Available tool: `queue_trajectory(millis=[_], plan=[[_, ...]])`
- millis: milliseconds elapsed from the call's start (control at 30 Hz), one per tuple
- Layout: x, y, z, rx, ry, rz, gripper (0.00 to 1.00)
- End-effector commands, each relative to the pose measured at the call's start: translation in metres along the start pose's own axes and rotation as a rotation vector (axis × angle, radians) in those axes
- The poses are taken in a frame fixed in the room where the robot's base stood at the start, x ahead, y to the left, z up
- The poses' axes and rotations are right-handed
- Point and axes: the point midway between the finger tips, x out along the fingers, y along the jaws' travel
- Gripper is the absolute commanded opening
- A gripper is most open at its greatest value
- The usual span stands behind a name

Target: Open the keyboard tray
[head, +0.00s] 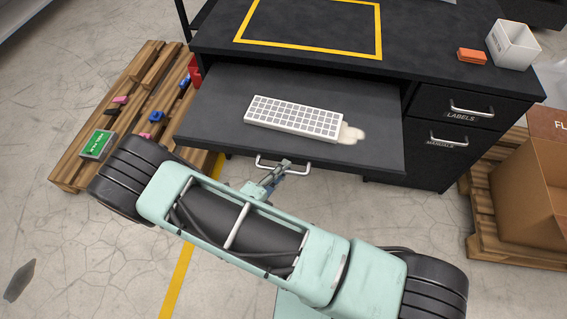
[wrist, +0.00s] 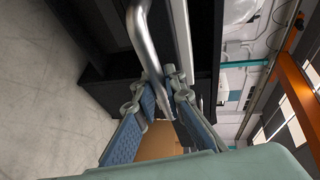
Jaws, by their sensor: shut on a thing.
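The dark keyboard tray (head: 225,95) is out from under the black desk (head: 300,40), with its top surface in view. A white keyboard (head: 294,117) lies on it, next to a pale patch (head: 350,134) at the keyboard's right end. A metal bar handle (head: 283,166) is on the tray's front edge. My gripper (head: 275,173) is at the handle in the head view. In the wrist view my gripper's blue-padded fingers (wrist: 160,98) are shut around the metal handle (wrist: 141,38). Part of the handle is hidden behind the fingers.
Drawers marked LABELS (head: 470,111) and MANUALS (head: 462,140) are right of the tray. A wooden pallet (head: 70,170) with small items is at left. A cardboard box (head: 530,190) on another pallet is at right. An orange block (head: 471,55) and white bin (head: 512,46) stand on the desk.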

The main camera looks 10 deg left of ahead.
Motion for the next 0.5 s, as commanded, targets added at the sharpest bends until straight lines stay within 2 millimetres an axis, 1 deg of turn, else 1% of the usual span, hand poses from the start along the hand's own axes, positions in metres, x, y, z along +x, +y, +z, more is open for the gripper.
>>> queue_trajectory(millis=[267,300,367,500], plan=[[-0.0004,-0.0007,0.0004,0.001,0.000,-0.002,0.00],[-0.0004,-0.0007,0.0004,0.001,-0.001,-0.002,0.12],[-0.0003,-0.0006,0.0005,0.001,-0.001,-0.001,0.19],[-0.0002,-0.0004,0.0004,0.001,-0.001,-0.001,0.19]])
